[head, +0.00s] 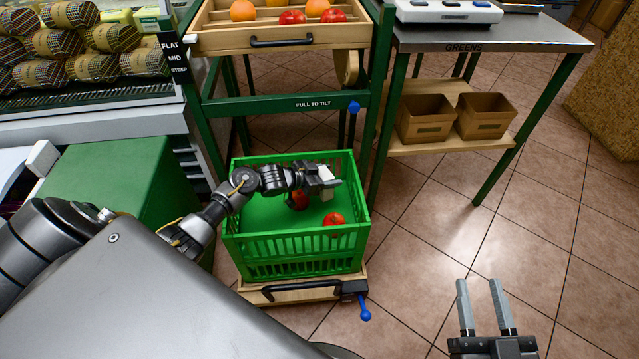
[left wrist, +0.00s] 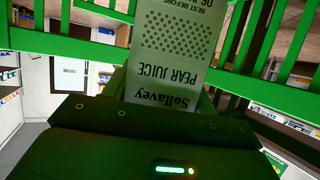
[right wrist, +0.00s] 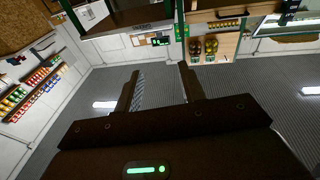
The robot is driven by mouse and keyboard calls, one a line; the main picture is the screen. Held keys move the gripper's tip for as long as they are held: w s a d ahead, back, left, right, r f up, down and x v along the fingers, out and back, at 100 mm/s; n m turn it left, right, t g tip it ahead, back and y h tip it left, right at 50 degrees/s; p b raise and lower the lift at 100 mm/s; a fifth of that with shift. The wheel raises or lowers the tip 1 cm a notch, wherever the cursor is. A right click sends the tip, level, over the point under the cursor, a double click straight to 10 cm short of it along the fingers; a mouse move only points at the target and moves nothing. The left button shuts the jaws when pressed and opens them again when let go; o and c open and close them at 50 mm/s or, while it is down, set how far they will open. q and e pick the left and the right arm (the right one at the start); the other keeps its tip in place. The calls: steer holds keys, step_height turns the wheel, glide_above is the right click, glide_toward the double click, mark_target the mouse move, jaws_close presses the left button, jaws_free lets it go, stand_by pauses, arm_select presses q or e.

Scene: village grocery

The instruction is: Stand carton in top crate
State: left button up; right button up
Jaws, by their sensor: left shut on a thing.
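My right gripper (head: 486,308) is open and empty over the tiles.
Two red fruits, one beside the gripper (head: 299,201) and one near the front wall (head: 334,219), lie in the crate. It rests on a wooden base (head: 290,291) with a blue-knobbed lever (head: 364,310). A green rack (head: 290,103) stands behind; floor at right is clear.

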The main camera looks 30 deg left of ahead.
arm_select(q)
steer(key=shift+f, duration=0.95)
steer(key=shift+f+b, duration=0.15)
steer(key=shift+b, duration=0.15)
step_height(320, 180, down, 4)
steer(key=shift+r+b, duration=0.1)
steer(key=shift+b, duration=0.75)
arm_select(e)
steer(key=r+t, duration=0.1)
steer(key=d+r+t+y, duration=0.1)
steer(key=r+t, duration=0.1)
steer(key=s+r+t+y, duration=0.1)
steer(key=r, duration=0.1)
steer(key=shift+d+r+t, duration=0.15)
steer(key=shift+d+t, duration=0.1)
steer(key=shift+t, duration=0.15)
arm_select(q)
steer(key=shift+f, duration=0.25)
steer(key=o, duration=1.1)
steer(key=shift+o, duration=0.2)
arm_select(e)
steer(key=shift+d, duration=0.1)
steer(key=shift+r, duration=0.1)
